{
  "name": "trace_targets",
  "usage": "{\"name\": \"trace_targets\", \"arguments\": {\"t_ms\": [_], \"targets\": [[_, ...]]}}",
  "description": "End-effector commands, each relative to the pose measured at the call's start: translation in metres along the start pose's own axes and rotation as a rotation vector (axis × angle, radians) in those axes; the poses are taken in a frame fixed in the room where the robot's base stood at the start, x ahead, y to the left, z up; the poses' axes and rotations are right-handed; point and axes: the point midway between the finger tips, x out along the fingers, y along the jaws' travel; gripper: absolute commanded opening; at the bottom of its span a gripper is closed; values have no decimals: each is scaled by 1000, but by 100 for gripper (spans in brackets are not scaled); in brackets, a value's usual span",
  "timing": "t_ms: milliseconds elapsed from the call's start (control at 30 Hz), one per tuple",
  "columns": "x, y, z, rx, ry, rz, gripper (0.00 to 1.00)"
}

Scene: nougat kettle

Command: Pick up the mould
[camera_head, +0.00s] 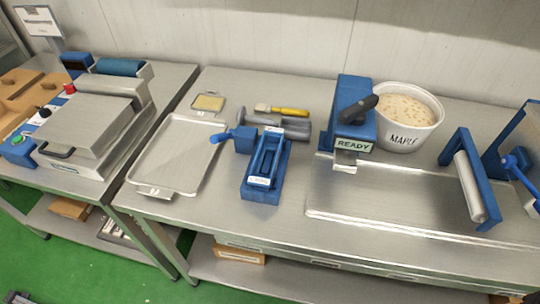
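No part is clearly marked as the mould. The likeliest is a blue narrow frame with a long slot (262,182), in the middle of the steel bench.
Behind the frame lie a grey roller (285,128) and a yellow-handled tool (289,112). A blue dispenser labelled READY (354,125) and a white MAPLE bowl (404,143) stand right. A roller stand (470,185) is further right. A press (90,125) stands left. The bench front is clear.

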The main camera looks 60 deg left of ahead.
Motion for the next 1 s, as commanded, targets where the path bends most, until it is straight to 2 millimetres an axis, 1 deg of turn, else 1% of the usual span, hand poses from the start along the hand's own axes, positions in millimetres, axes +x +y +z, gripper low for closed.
{"name": "trace_targets", "arguments": {"t_ms": [267,300,1000], "targets": [[0,0,0,0,0,0,0],[0,0,0,0,0,0,2],[0,0,0,0,0,0,69]]}}
